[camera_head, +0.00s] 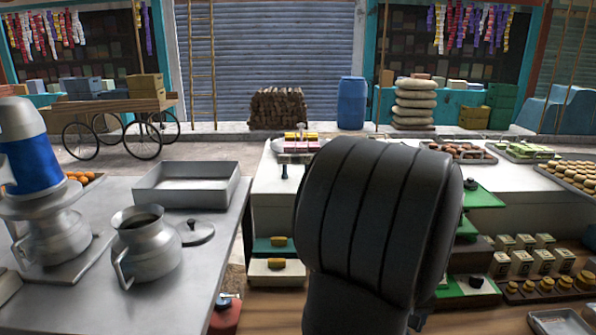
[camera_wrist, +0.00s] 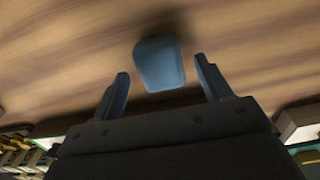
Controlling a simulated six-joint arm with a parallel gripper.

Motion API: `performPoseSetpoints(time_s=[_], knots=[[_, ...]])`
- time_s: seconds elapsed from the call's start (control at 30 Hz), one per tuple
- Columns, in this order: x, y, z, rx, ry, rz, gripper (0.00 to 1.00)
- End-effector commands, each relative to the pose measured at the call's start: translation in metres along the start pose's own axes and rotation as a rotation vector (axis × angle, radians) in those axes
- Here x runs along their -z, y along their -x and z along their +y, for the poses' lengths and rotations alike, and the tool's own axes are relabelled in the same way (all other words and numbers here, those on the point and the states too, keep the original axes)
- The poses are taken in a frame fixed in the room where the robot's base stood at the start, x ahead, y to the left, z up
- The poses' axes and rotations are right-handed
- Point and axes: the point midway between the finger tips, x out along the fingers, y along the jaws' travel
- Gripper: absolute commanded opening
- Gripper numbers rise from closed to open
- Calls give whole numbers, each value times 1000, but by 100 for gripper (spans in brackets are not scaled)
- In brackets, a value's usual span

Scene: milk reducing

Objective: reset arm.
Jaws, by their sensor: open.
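In the wrist view my gripper (camera_wrist: 162,75) is open, with its two blue-grey fingers apart. A blue block-like thing (camera_wrist: 160,64) shows between and just beyond the fingertips, over a brown wood-grained surface (camera_wrist: 60,50). I cannot tell what it is, or whether it touches a finger; a clear gap shows on both sides of it. In the head view my dark arm link fills the middle and hides most of the gripper.
A metal table (camera_head: 205,255) on the left bears a jug (camera_head: 148,250), a lid (camera_head: 195,233), a tray (camera_head: 187,195) and a blue-and-steel stove-like vessel (camera_head: 32,165). A white counter (camera_head: 480,185) with trays of sweets stands on the right. Small goods fill the shelf below.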

Motion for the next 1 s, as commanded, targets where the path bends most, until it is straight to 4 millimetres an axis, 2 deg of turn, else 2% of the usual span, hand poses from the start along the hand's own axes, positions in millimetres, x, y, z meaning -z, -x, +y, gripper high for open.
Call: performPoseSetpoints(time_s=[0.13, 0.47, 0.57, 0.73, 0.8, 1.0], knots=[[0, 6, 0, 0, 0, 0, 71], [0, 5, 0, 0, 0, -1, 71], [0, -1, 0, 2, 0, -3, 71], [-1, -25, -1, 3, 0, -4, 71], [1, -6, 0, -2, 0, 5, 71], [1, 35, 1, -3, 0, 4, 71]])
